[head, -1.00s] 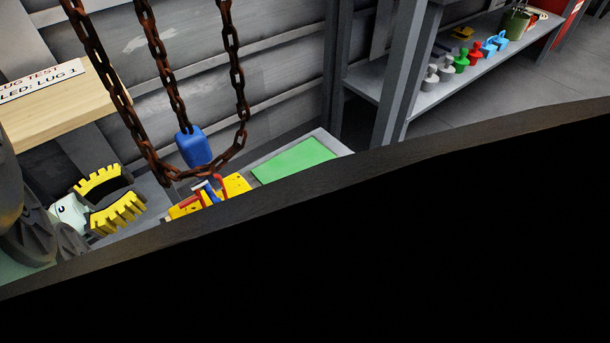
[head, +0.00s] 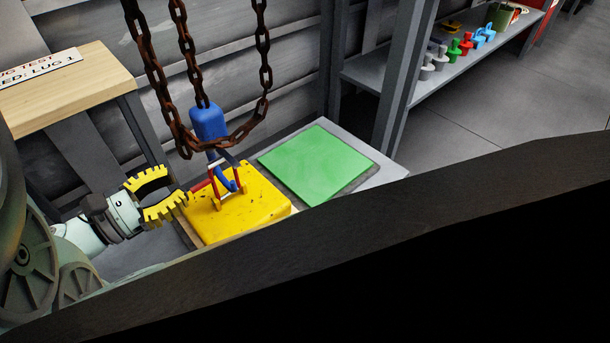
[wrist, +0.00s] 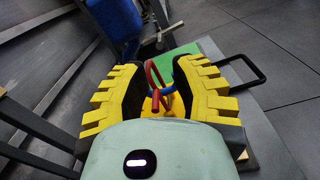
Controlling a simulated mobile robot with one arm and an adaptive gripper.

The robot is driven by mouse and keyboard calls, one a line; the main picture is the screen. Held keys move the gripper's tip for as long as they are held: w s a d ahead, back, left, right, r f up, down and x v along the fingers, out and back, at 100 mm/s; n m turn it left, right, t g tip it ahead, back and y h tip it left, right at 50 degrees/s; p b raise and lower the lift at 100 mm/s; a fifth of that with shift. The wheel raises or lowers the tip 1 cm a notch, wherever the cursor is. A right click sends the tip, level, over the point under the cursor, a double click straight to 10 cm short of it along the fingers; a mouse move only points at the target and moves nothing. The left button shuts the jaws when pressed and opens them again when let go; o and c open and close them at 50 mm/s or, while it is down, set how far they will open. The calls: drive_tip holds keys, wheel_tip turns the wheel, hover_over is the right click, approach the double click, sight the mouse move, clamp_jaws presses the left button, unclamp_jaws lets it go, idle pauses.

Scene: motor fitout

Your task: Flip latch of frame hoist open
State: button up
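The hoist (head: 208,122) has a blue block hanging on rusty chains. Its blue hook (head: 229,182) hangs below, by the red and white handle on the yellow block (head: 250,217). A red bar (head: 200,188) beside the hook looks like the latch; its exact position is hard to tell. In the wrist view, the red bar (wrist: 155,103) and blue hook (wrist: 167,91) lie ahead between the fingers. My gripper (head: 176,187) has yellow toothed fingers, stands left of the hook and is open. It also shows in the wrist view (wrist: 153,70), apparently holding nothing.
A green pad (head: 318,163) lies on a grey surface right of the yellow block. Chains (head: 265,75) hang in a loop above the hook. A wooden table (head: 75,95) stands at left. A shelf (head: 450,75) with several coloured weights stands at the back right.

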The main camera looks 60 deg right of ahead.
sight(220, 162)
drive_tip(key=x, duration=0.7)
clamp_jaws()
drive_tip(key=shift+a, duration=0.1)
